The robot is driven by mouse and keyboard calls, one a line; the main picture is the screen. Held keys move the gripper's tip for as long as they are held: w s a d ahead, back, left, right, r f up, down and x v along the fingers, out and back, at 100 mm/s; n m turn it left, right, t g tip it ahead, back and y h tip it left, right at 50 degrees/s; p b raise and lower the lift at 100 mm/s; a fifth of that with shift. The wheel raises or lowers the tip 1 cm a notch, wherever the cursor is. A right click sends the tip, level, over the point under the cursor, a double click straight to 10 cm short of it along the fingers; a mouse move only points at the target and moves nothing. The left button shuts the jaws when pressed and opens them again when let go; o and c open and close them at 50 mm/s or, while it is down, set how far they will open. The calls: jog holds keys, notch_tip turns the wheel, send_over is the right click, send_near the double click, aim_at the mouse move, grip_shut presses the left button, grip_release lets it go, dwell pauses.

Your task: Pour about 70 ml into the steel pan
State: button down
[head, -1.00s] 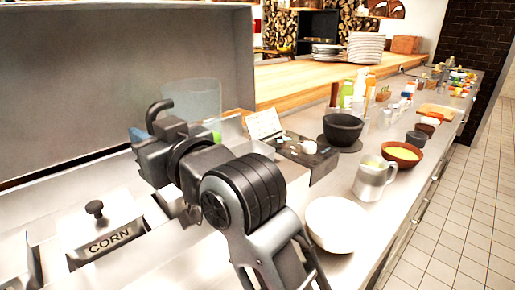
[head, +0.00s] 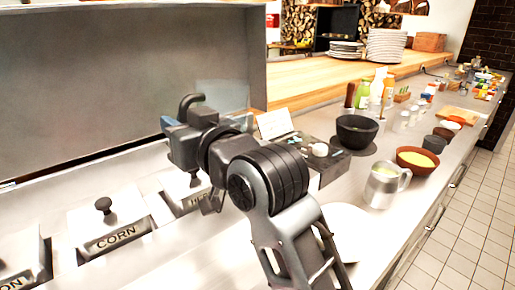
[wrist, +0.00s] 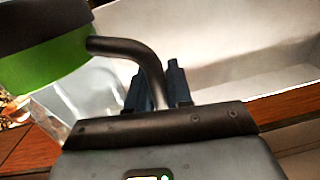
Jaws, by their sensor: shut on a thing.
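My gripper (head: 180,132) is raised over the left part of the steel counter in the head view. In the wrist view its dark fingers (wrist: 159,88) are shut on a black curved handle (wrist: 128,46). The handle belongs to a clear vessel with a green band (wrist: 50,64) and a dark part above it. In the head view the vessel's clear body (head: 222,97) shows faintly behind my gripper, and most of it is hidden. I cannot make out for certain which thing is the steel pan, or whether liquid is flowing.
Lidded bins, one marked CORN (head: 115,238), line the left front. A white bowl (head: 352,232) is partly behind my arm. A metal jug (head: 381,188), a brown bowl with yellow contents (head: 417,161) and a black bowl (head: 357,131) stand on the right.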

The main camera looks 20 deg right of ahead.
aim_at(209, 93)
jog(key=w+d+r+m+p, duration=0.1)
jog(key=m, duration=0.1)
jog(key=w+d+r+m+g+p, duration=0.1)
jog(key=d+m, duration=0.1)
jog(key=d+r+m+p, duration=0.1)
jog(key=p, duration=0.1)
jog(key=shift+w+d+r+m, duration=0.15)
jog(key=shift+w+r+m, duration=0.1)
jog(key=shift+w+m, duration=0.15)
jog(key=shift+w+d+r+m+g+p, duration=0.25)
jog(key=shift+w+d+m+g+p, duration=0.25)
jog(key=shift+m, duration=0.3)
jog(key=shift+d+f+m+y, duration=0.1)
jog(key=shift+d+m+y, duration=0.25)
jog(key=shift+m, duration=0.25)
jog(key=shift+w+d+m, duration=0.25)
jog(key=shift+d+m, duration=0.1)
jog(key=shift+m, duration=0.05)
jog(key=shift+w+d+r+m, duration=0.2)
jog(key=shift+d+m, duration=0.05)
jog(key=shift+m, duration=0.15)
jog(key=shift+w+d+f, duration=0.1)
jog(key=shift+d+f, duration=0.1)
jog(key=shift+f, duration=0.05)
jog(key=shift+w+d+f+m+g+y, duration=0.1)
jog(key=shift+d+f+m+g+y, duration=0.05)
jog(key=shift+m+g+y, duration=0.2)
